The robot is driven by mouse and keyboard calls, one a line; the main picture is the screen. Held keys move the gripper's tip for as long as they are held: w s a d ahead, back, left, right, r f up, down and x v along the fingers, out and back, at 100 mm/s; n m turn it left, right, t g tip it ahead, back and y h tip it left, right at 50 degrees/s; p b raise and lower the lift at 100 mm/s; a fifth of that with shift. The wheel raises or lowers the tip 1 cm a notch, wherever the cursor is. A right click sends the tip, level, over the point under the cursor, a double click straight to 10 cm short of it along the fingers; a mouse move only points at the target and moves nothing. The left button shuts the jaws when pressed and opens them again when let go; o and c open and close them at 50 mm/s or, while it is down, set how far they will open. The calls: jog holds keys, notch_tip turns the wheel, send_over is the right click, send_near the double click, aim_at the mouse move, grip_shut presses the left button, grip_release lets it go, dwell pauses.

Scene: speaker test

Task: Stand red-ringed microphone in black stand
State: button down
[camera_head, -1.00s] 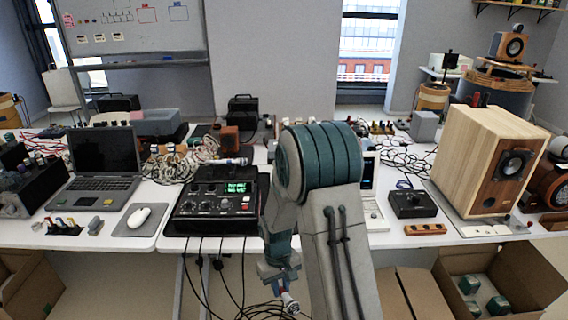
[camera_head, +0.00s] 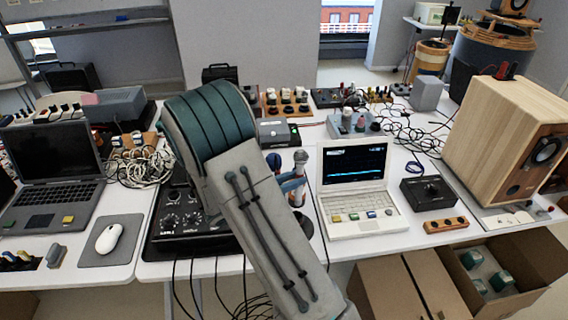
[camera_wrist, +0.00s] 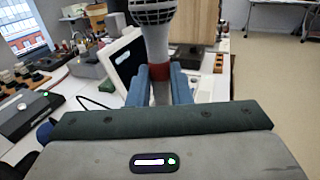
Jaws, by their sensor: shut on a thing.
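The red-ringed microphone (camera_wrist: 153,30) stands upright in the wrist view, its mesh head cut off by the top edge. My gripper (camera_wrist: 159,85) is shut on it, with blue fingers on both sides at and below the red ring. In the head view the microphone's grey head (camera_head: 300,157) shows above my gripper (camera_head: 291,183), right of my arm and left of the white laptop. A dark round shape (camera_head: 304,225) beside my arm may be the black stand. My arm partly hides it, and I cannot tell whether the microphone touches it.
The white laptop (camera_head: 360,220) is just right of my gripper. A black mixer (camera_head: 170,220) is partly behind my arm. A black knob box (camera_head: 430,192) and wooden speaker (camera_head: 500,140) stand farther right. An open carton (camera_head: 535,280) is below the table's front edge.

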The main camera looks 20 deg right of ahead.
jog(key=f+b, duration=0.6)
jog(key=shift+w+f, duration=0.25)
jog(key=shift+f, duration=0.05)
jog(key=shift+f+b, duration=1.35)
jog(key=shift+f, duration=0.75)
jog(key=shift+f, duration=0.5)
dwell(0.3)
jog(key=c, duration=1.2)
grip_release()
jog(key=shift+c, duration=0.2)
jog(key=shift+a, duration=0.1)
